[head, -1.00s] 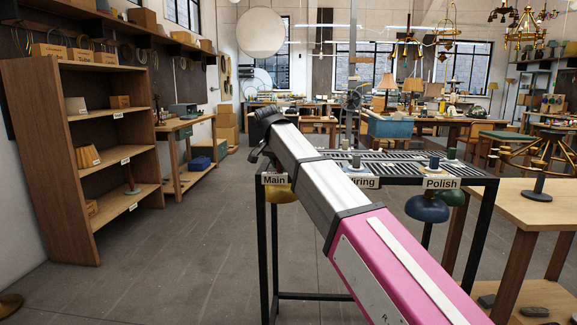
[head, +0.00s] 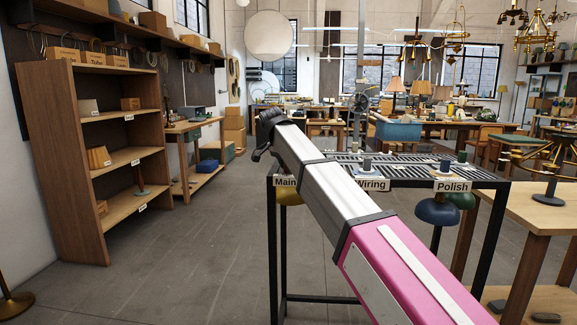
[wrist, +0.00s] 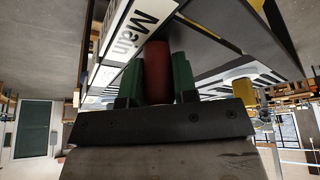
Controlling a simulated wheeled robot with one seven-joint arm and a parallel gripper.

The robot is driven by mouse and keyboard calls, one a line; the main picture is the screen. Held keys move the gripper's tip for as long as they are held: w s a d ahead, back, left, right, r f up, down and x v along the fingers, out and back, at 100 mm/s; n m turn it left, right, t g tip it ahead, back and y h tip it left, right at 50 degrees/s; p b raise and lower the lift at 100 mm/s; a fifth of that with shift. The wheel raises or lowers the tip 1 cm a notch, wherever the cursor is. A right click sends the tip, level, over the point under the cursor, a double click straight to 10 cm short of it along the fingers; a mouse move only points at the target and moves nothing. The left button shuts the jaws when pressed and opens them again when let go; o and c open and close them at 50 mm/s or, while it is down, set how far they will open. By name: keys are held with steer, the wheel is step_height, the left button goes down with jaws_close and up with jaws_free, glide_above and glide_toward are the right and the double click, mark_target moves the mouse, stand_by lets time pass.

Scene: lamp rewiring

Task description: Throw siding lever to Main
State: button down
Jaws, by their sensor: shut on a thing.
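In the wrist view, my gripper (wrist: 157,76) has green fingers shut on a red upright handle (wrist: 156,66), which stands beside the Main label (wrist: 133,35). The base of the handle is hidden by the gripper body. In the head view, the Main label (head: 285,182) is at the left front edge of the slatted black stand (head: 395,170), partly covered by my arm. The Wiring label (head: 371,184) is in the middle and the Polish label (head: 452,186) is at the right. My fingers and the red handle cannot be made out in the head view.
A wooden workbench (head: 545,205) stands close on the right. A shelf unit (head: 65,165) stands on the left. The floor (head: 190,260) between shelf and stand is clear.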

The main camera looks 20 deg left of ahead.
steer(key=c, duration=0.9)
jaws_free()
steer(key=v, duration=1)
steer(key=shift+s+a+r, duration=0.1)
steer(key=shift+a+r, duration=0.05)
steer(key=shift+r, duration=0.25)
